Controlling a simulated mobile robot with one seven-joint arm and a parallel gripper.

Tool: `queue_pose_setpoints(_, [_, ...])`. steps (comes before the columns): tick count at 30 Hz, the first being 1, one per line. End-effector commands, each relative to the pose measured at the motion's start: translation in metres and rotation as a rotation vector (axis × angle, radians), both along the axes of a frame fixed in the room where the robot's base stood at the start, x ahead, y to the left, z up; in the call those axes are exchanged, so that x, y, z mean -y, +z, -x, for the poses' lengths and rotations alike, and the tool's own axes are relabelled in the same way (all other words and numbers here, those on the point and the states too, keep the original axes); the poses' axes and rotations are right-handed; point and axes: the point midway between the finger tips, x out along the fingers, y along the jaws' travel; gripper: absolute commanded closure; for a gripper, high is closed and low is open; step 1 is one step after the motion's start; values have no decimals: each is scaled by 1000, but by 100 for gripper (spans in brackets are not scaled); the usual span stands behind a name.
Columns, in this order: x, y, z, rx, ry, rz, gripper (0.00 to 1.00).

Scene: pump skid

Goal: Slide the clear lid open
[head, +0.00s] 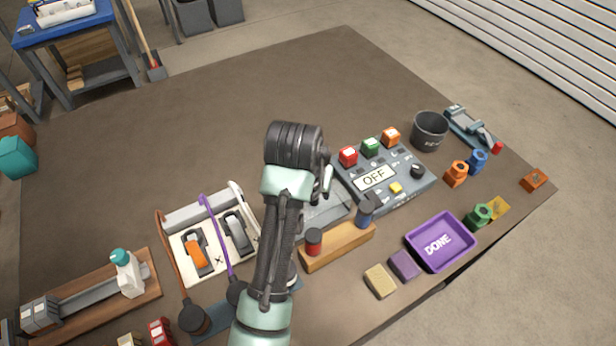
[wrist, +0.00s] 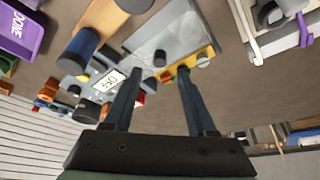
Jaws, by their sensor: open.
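The clear lid (wrist: 185,28) looks like a grey, see-through flat panel in the wrist view. In the head view the lid area (head: 325,212) is partly hidden by my arm, between the control panel and the wooden block. My gripper (wrist: 159,70) is open, with its two dark fingers apart and nothing held. The knob appears between the fingertips in the wrist view; I cannot tell whether they touch it.
The control panel (head: 385,178) reading OFF, with coloured buttons, stands to the right. A wooden block (head: 338,247) with red and blue cylinders is in front. A purple DONE tray (head: 441,241) and a white switch board (head: 212,262) flank the area. The table behind is clear.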

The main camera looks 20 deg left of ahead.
Motion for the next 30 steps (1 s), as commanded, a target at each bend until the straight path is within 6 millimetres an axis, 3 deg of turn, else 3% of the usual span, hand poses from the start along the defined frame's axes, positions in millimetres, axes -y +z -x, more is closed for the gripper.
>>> queue_pose_setpoints(6, [1,46,17,5,-3,-1,43])
queue_pose_setpoints(12, [1,68,27,2,-2,-1,43])
queue_pose_setpoints(30, [0,73,30,0,-1,0,43])
